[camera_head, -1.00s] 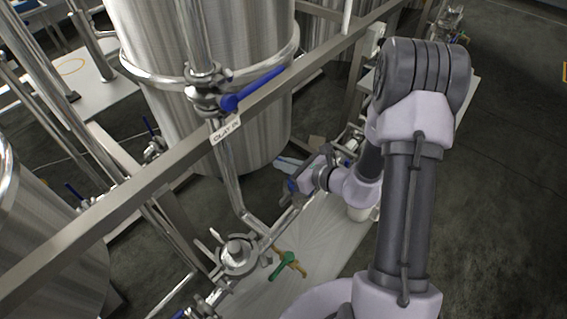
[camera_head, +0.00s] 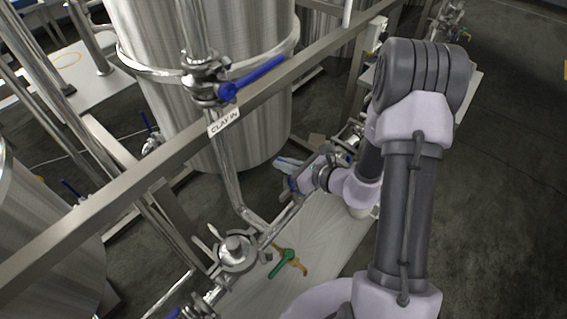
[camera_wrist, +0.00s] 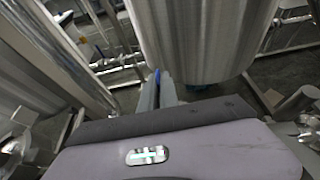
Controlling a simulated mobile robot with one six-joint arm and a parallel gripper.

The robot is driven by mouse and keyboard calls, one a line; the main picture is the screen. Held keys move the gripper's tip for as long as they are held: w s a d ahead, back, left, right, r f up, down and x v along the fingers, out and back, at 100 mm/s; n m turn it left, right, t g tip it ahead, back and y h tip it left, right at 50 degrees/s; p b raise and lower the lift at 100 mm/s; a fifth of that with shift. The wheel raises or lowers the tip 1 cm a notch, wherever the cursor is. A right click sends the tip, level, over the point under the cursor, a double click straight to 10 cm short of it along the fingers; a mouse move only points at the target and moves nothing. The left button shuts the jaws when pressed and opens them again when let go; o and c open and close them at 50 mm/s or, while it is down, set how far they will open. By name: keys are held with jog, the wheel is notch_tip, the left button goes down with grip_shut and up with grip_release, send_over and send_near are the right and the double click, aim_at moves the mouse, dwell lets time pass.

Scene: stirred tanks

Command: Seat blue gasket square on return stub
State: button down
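My gripper (camera_head: 293,186) is in the middle of the head view, low beside the tank, just beyond the upper end of the pipework. In the wrist view its two grey fingers (camera_wrist: 158,90) are close together. A thin blue piece, which looks like the blue gasket (camera_wrist: 157,75) seen edge-on, shows between their tips. Its full outline is hidden by the fingers. A steel pipe run (camera_head: 262,222) with clamped fittings lies below and left of the gripper. I cannot tell for certain which open end is the return stub.
A steel tank (camera_head: 205,60) and a long rail (camera_head: 150,160) with a "CLAY IN" label stand left of the arm. A blue valve handle (camera_head: 255,77) sticks out above the rail. A green handle (camera_head: 283,262) lies over the pale bench (camera_head: 325,235), which has bare room.

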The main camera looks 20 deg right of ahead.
jog(key=shift+f, duration=0.25)
jog(key=c, duration=1.5)
grip_release()
jog(key=shift+c, duration=0.2)
jog(key=shift+s, duration=0.1)
jog(key=p+v, duration=0.5)
jog(key=v, duration=1.2)
jog(key=shift+d, duration=0.2)
jog(key=shift+s, duration=0.1)
